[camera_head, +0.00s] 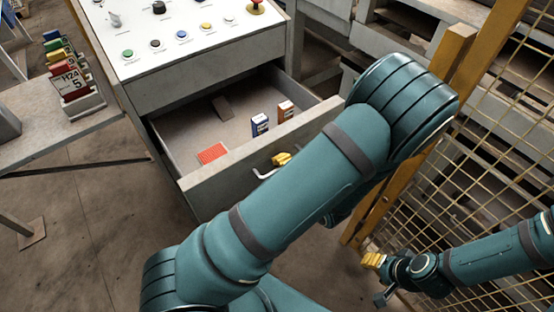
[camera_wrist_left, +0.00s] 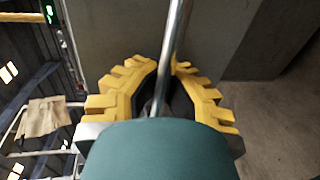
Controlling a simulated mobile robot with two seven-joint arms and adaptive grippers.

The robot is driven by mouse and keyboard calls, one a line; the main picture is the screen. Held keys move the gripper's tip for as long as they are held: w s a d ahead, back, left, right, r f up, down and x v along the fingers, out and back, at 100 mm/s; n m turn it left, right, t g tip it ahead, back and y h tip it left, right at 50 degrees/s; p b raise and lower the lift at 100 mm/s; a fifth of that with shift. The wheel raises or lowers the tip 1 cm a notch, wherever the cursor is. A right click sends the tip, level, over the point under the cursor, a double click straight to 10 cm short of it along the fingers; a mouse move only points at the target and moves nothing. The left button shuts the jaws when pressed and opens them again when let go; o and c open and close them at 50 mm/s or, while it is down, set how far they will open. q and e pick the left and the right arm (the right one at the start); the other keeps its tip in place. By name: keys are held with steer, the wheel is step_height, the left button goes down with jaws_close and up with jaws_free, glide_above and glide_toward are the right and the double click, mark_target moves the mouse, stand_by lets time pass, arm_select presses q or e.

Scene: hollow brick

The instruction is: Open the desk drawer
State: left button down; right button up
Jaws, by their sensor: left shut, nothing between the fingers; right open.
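The grey desk drawer (camera_head: 215,187) is pulled well out of the desk (camera_head: 185,86), its inside in view. Its metal bar handle (camera_head: 264,175) is on the front panel, partly hidden by my left arm. My left gripper (camera_head: 281,159), with yellow fingers, is at the handle and mostly hidden behind the arm. In the left wrist view the handle bar (camera_wrist_left: 176,35) runs down between the yellow fingers (camera_wrist_left: 165,85), which are shut; a firm hold on the bar does not show. My right gripper (camera_head: 373,260) is open and away from the drawer at the lower right.
In the drawer lie a red item (camera_head: 212,153), a blue box (camera_head: 260,124), an orange-brown box (camera_head: 285,110) and a dark grey piece (camera_head: 222,107). A side table (camera_head: 100,135) stands left. A yellow mesh fence (camera_head: 480,150) bounds the right. Bare floor (camera_head: 90,215) lies lower left.

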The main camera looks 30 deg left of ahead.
arm_select(q)
steer(key=c, duration=1)
jaws_free()
steer(key=v, duration=1.2)
